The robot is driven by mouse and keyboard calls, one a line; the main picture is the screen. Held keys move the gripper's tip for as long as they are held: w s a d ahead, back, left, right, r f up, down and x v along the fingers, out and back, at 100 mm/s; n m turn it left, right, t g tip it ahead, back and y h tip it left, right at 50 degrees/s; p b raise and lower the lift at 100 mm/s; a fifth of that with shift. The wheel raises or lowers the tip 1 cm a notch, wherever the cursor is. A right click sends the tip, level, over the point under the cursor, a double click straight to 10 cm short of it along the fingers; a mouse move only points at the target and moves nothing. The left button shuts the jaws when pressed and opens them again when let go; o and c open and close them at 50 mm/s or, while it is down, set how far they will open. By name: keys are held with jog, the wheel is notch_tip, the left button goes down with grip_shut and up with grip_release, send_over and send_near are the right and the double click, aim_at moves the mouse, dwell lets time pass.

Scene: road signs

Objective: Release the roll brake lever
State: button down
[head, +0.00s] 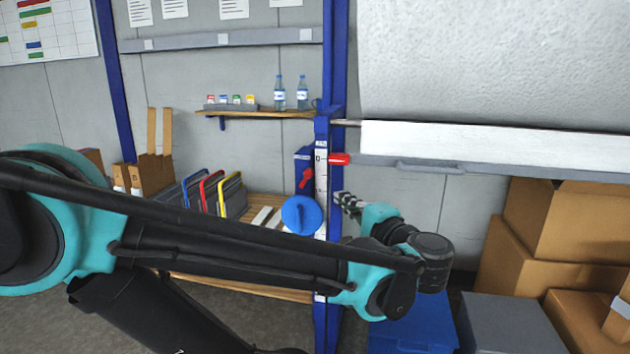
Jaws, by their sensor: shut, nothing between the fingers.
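A small red lever (306,179) sits on a dark blue box on the blue post. A red grip (339,159) sticks out just right of the post, below the rod of the large white roll (490,65). I cannot tell for sure which of the two is the brake lever. A round blue hand knob (302,214) is below the small lever. My gripper (341,199) is just right of the post, below the red grip and apart from it. It looks shut and empty, pointing left toward the post, its tips small in the view.
A white scale strip (321,175) runs down the blue post (333,60). A pale bar with a handle (430,167) hangs under the roll. Cardboard boxes (570,220) stand at right, with blue and grey bins below. A shelf with bottles (280,93) is behind.

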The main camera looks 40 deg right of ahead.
aim_at(306, 172)
jog(key=shift+w+d+r, duration=0.1)
jog(key=shift+w+d, duration=0.3)
jog(key=shift+w, duration=1.9)
jog(key=shift+w+d+r, duration=0.1)
jog(key=shift+w+d, duration=0.25)
jog(key=shift+w, duration=1.95)
jog(key=shift+w+d+r, duration=0.1)
jog(key=shift+w+d, duration=0.3)
jog(key=shift+w, duration=1.9)
jog(key=shift+w+a+r+n+g, duration=0.4)
jog(key=shift+n+g, duration=0.3)
jog(key=shift+n, duration=0.2)
jog(key=shift+r, duration=0.1)
jog(key=shift+w+a+r+n+g, duration=0.5)
jog(key=shift+n+g, duration=0.3)
jog(key=shift+g, duration=0.1)
jog(key=w+a+n+g, duration=0.1)
jog(key=w+n+g+h, duration=0.1)
jog(key=g, duration=0.1)
jog(key=shift+w+a+r+n, duration=0.1)
jog(key=shift+a+r+n, duration=0.15)
jog(key=shift+a+n, duration=0.1)
jog(key=shift+r, duration=0.2)
jog(key=shift+r, duration=0.6)
